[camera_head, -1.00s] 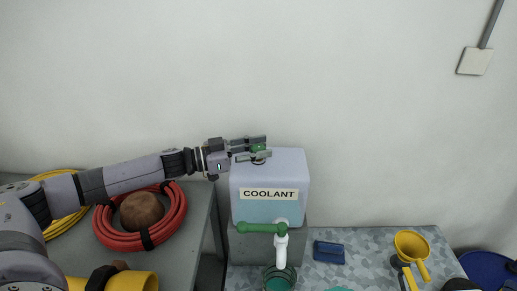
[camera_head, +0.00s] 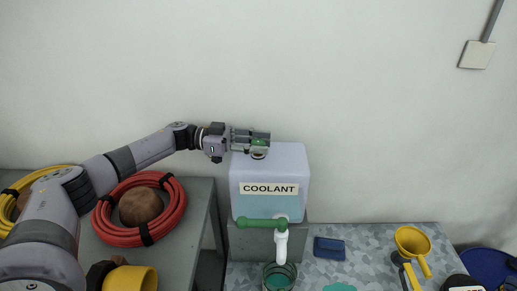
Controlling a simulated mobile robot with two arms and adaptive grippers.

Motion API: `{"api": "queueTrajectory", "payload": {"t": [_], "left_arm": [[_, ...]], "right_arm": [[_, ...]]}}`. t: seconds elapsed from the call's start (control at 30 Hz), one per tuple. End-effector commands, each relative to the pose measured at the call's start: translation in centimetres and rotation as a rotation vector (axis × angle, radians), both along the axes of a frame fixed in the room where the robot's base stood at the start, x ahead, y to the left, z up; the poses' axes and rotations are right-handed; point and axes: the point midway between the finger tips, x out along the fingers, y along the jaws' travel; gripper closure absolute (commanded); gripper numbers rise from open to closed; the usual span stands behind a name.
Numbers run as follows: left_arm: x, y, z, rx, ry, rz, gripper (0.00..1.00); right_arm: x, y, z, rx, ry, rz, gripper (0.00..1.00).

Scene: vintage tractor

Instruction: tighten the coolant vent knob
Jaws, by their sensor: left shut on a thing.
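The coolant container (camera_head: 270,205) is a pale box with a COOLANT label, standing on a grey block in the middle of the view. The green vent knob (camera_head: 259,142) is at its top left, partly hidden by the fingers. My left gripper (camera_head: 262,141) reaches in from the left just above the container top and is shut on the knob. A dark round neck shows just under the fingers. My right gripper is not in view.
A green-handled tap (camera_head: 262,222) with a white spout points down over a green-rimmed jar (camera_head: 279,277). A blue sponge (camera_head: 329,250) and a yellow funnel (camera_head: 412,241) lie to the right. A red coil (camera_head: 172,212) rests on the left shelf.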

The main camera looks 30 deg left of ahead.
Motion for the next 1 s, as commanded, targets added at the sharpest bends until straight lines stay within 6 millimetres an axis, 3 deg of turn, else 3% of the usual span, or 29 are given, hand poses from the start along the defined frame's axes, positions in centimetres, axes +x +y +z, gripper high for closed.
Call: {"api": "queueTrajectory", "payload": {"t": [0.2,0.73,0.77,1.0], "left_arm": [[0.12,0.04,-0.01,-0.003,-0.003,-0.075,0.97],[0.05,0.04,0.25,-0.004,-0.003,-0.101,0.97],[0.05,0.04,0.26,-0.004,-0.003,-0.101,0.67],[0.03,0.01,0.16,-0.002,-0.003,-0.101,0.51]], "right_arm": [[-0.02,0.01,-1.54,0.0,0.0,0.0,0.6],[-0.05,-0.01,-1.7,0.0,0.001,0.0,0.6],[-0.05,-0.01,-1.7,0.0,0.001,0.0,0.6],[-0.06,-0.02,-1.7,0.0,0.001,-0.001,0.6]]}}
